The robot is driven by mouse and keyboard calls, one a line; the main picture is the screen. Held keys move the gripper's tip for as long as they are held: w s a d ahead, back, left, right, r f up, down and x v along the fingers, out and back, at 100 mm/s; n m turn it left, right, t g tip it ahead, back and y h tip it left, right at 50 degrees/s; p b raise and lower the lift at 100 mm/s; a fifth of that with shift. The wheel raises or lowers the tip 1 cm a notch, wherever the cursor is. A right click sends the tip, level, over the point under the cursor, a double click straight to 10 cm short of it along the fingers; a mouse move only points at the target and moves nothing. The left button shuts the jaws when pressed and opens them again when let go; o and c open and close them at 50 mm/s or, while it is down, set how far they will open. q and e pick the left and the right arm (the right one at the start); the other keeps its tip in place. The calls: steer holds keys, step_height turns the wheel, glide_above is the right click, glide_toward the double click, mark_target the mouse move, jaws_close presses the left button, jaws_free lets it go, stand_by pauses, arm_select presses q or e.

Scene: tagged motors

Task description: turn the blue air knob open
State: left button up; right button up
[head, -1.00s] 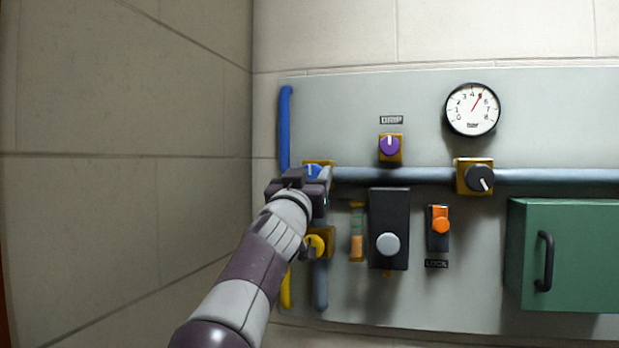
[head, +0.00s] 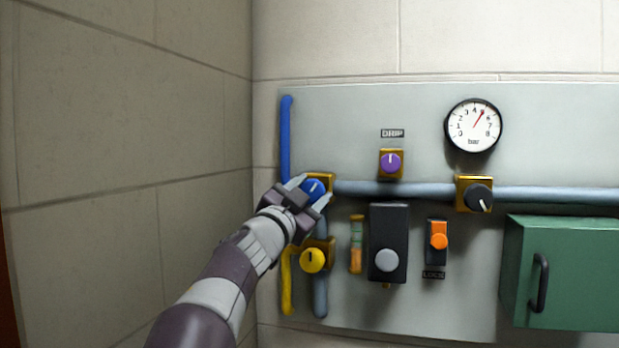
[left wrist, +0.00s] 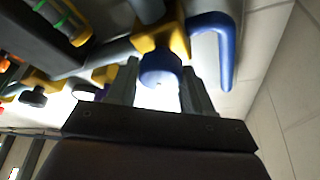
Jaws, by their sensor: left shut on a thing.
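The blue air knob (head: 313,188) sits on a brass block at the left end of the pipe, below the blue pipe. Its white mark is tilted a little to the right of upright in the head view. My left gripper (head: 312,190) has its two fingers on either side of the knob and is shut on it. In the left wrist view the blue knob (left wrist: 160,70) sits between the fingers (left wrist: 158,85). My right gripper is not in view.
A yellow knob (head: 312,260) lies just below. A purple knob (head: 390,162), black knob (head: 479,197), gauge (head: 473,125), black box (head: 388,230), orange lock switch (head: 438,238) and green cabinet (head: 570,270) are to the right. A bare wall (head: 120,150) stands close on the left.

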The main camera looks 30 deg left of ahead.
arm_select(q)
steer(key=m+p, duration=0.1)
steer(key=m, duration=0.1)
steer(key=m+g+h+p, duration=0.1)
steer(key=m+p, duration=0.1)
steer(key=m, duration=0.1)
steer(key=m+g+h+p, duration=0.1)
steer(key=m+p, duration=0.1)
steer(key=shift+r+m, duration=0.3)
steer(key=shift+m, duration=0.1)
steer(key=m+g+p, duration=0.1)
steer(key=m+p, duration=0.1)
steer(key=m, duration=0.1)
steer(key=shift+f+m+h+p, duration=0.15)
steer(key=shift+m+h+p, duration=0.15)
steer(key=shift+h+p, duration=0.1)
steer(key=shift+m+g+p, duration=0.35)
steer(key=shift+m+g, duration=0.05)
steer(key=shift+m, duration=0.1)
steer(key=shift+f, duration=0.15)
steer(key=o, duration=1)
